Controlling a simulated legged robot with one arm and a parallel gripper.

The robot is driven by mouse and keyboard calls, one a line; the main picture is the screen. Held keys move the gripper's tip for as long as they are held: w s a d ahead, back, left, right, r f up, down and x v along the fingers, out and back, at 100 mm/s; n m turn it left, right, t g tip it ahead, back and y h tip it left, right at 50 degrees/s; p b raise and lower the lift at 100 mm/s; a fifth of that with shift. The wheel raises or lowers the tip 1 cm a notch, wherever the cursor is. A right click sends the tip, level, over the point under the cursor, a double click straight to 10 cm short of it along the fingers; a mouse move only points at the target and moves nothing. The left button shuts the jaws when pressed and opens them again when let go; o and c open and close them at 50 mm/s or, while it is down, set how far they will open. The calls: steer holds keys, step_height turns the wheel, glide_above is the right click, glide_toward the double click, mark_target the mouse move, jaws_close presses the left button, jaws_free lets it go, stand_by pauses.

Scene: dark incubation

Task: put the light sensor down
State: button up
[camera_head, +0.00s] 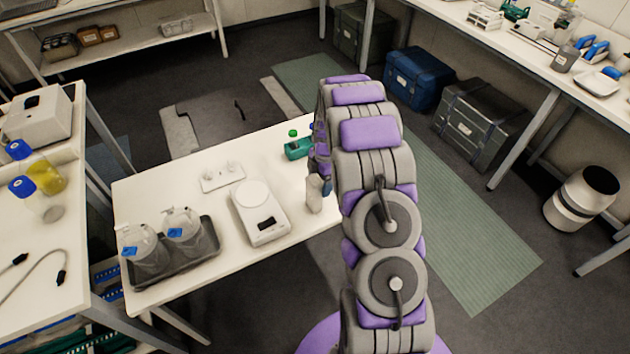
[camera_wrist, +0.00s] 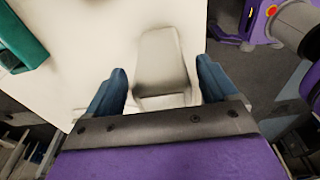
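A pale grey, tapered object, which I take to be the light sensor, shows in the wrist view (camera_wrist: 160,62) between the two dark blue fingers of my gripper (camera_wrist: 162,88). A narrow gap shows between it and each finger, so the fingers look open around or just above it. In the head view a small grey upright object (camera_head: 314,192), probably the same one, is at the right part of the white table (camera_head: 285,262), right of the scale. My arm hides most of my gripper there. I cannot tell whether its base touches the table.
The white scale (camera_head: 261,212) stands left of the sensor. A green rack (camera_head: 298,150) with a green-capped item is behind it. A small white plate (camera_head: 222,177) and a dark tray (camera_head: 203,257) with two jars stand further left. Bare tabletop lies between them.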

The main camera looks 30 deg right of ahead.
steer(key=shift+o, duration=0.7)
steer(key=shift+d+f, duration=0.1)
steer(key=shift+d, duration=0.5)
steer(key=shift+a, duration=0.45)
steer(key=r, duration=0.1)
steer(key=a+r, duration=0.1)
steer(key=r, duration=0.1)
steer(key=shift+a+r+p, duration=0.1)
steer(key=shift+r+p, duration=0.15)
steer(key=shift+p, duration=0.1)
step_height(320, 180, up, 8)
steer(key=d+p, duration=0.2)
steer(key=d, duration=0.1)
steer(key=s+a+r+m, duration=0.4)
steer(key=s+a+r, duration=0.35)
steer(key=r, duration=0.25)
steer(key=s+a+r+m+g, duration=0.1)
steer(key=s+a+r+m, duration=0.5)
steer(key=s, duration=0.4)
steer(key=s+a+m, duration=0.2)
steer(key=s+m, duration=0.2)
steer(key=s, duration=0.7)
steer(key=s+a+r+m+h, duration=0.1)
steer(key=s+a+m, duration=0.2)
steer(key=s, duration=0.8)
steer(key=shift+s+a+r+m+g, duration=0.2)
steer(key=shift+s+m+g, duration=0.15)
steer(key=shift+m, duration=0.35)
